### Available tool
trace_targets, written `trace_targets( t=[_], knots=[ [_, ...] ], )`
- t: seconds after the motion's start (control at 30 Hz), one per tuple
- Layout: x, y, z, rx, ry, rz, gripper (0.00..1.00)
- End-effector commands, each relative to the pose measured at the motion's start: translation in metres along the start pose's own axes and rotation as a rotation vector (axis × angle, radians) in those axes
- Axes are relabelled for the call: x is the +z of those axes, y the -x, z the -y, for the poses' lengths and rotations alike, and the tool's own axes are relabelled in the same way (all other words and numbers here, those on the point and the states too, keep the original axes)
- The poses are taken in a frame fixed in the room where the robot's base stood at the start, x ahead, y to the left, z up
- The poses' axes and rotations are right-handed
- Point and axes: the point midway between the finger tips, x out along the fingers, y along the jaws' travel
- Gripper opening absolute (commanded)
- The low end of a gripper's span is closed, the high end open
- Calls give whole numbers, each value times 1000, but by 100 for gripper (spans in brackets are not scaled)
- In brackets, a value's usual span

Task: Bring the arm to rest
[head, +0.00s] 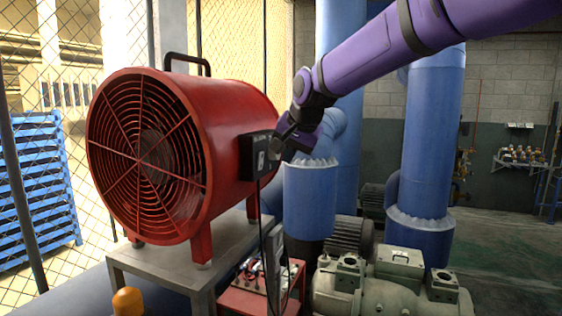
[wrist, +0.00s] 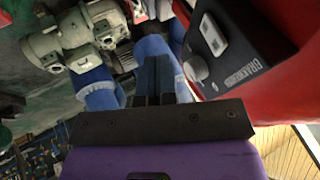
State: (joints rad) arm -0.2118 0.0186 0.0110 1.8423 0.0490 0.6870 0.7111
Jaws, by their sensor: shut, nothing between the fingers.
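My purple arm reaches in from the upper right of the head view. My gripper (head: 277,152) is at its end, just right of the black control box (head: 256,156) on the red drum fan (head: 150,150). In the wrist view my gripper (wrist: 153,72) shows its two dark fingers together, with nothing between them. There the control box (wrist: 207,48), with a round knob (wrist: 196,68) and a light switch, lies to the right of the fingers. I see a gap between fingers and box in the wrist view; the depth between them is hard to tell.
The fan stands on a grey metal table (head: 160,268). Blue pipes (head: 428,150) rise behind my arm, and a pale green pump (head: 390,285) sits below. A red box (head: 255,297) with cables stands beside the table. Open floor (head: 510,245) lies at right.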

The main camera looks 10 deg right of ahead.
Motion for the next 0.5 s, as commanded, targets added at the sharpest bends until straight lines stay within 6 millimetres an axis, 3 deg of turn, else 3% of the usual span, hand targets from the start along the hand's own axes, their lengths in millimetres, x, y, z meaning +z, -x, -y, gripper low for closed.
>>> trace_targets(
  t=[0.2,0.5],
  knots=[
    [2,37,-9,-1,-1,-2,0],
    [7,61,-20,4,9,-1,0]
  ],
)
